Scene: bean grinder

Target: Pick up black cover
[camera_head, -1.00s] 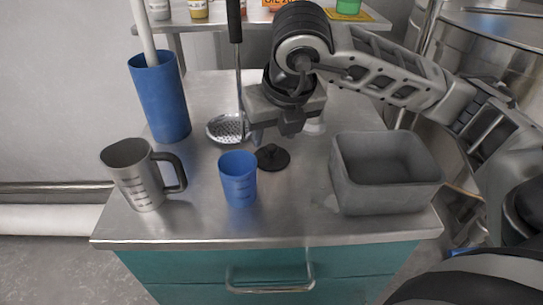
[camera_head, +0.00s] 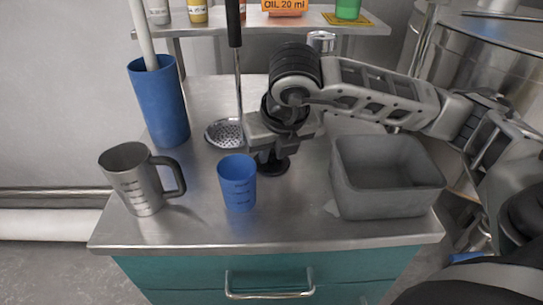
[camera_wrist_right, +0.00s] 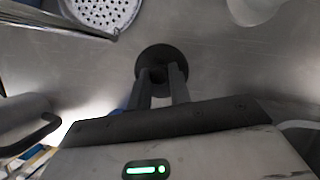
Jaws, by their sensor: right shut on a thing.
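The black cover (camera_head: 277,166) is a small round disc with a raised knob, on the metal table between the blue cup and the grey bin. In the right wrist view the cover (camera_wrist_right: 160,57) lies at the tips of my fingers. My right gripper (camera_head: 266,158) is directly above it, pointing down. In the right wrist view my right gripper (camera_wrist_right: 160,76) is shut on the cover's knob. The arm partly hides the cover in the head view. I cannot tell whether the cover still touches the table. My left gripper is not in view.
A blue cup (camera_head: 238,183) stands just left of the cover. A metal jug (camera_head: 135,180), a tall blue container (camera_head: 158,103) and a skimmer (camera_head: 226,132) are farther left. A grey bin (camera_head: 387,195) stands close on the right. The table's front is clear.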

